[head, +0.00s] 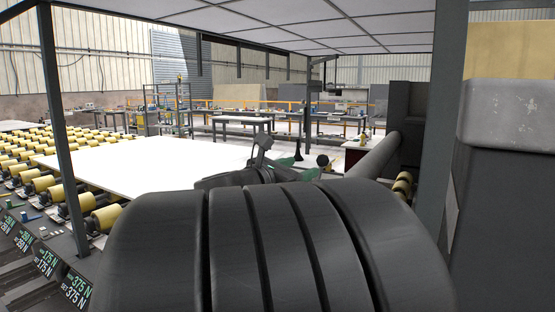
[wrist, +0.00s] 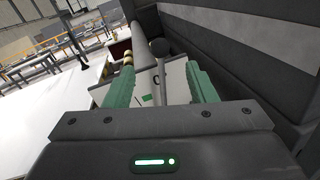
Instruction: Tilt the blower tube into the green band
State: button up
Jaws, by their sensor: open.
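A dark grey tube (head: 375,155), which looks like the blower tube, runs along the right edge of the white slab. A lever with a round dark knob (wrist: 158,47) stands beyond my gripper (wrist: 160,62) in the wrist view. The knob also shows in the head view (head: 322,160), just right of my gripper (head: 299,167). My gripper is open, with its green fingers either side of the lever in the picture; I cannot tell the depth gap. A pale plate behind the lever bears a small green patch (wrist: 147,100), perhaps the green band. The lever's foot is partly hidden.
The white slab (head: 150,160) lies on yellow rollers (head: 40,184) to the left. A dark wall (wrist: 235,60) stands close right of my gripper. A post (head: 62,130) and a low canopy (head: 300,22) frame the space. My arm hides the near middle.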

aim_at(319, 161)
jog(key=x, duration=1)
jog(key=shift+w+d+f, duration=0.1)
jog(key=shift+w+d, duration=0.15)
jog(key=shift+w, duration=0.05)
